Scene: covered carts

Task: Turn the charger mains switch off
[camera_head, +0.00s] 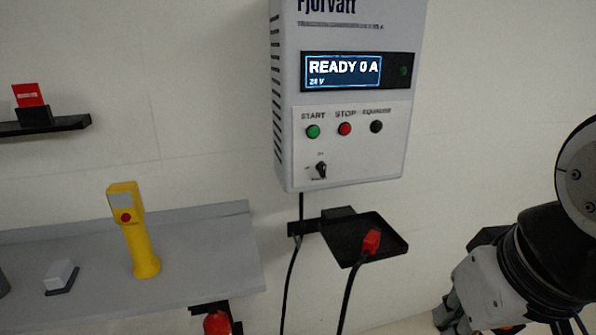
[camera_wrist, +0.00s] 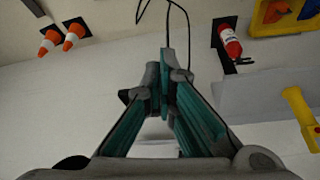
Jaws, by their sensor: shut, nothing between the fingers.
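The grey charger (camera_head: 347,90) hangs on the wall in the head view, its display lit with "READY 0 A". Green START, red STOP and black EQUALISE buttons sit on its panel. Below them at the left is a small black rotary switch (camera_head: 321,170); its labels are too small to read surely. My gripper shows at the lower right of the head view (camera_head: 450,318), well to the right of the charger and below it, touching nothing. In the wrist view my gripper (camera_wrist: 168,75) has its teal-padded fingers closed together at the tips, empty. The switch is not visible in the wrist view.
Below the charger a black tray (camera_head: 386,240) holds a red connector (camera_head: 371,241) with a hanging cable. A grey shelf (camera_head: 200,262) at left bears a yellow handheld device (camera_head: 135,235). A red extinguisher (camera_wrist: 229,42) and orange cones (camera_wrist: 74,36) show in the wrist view.

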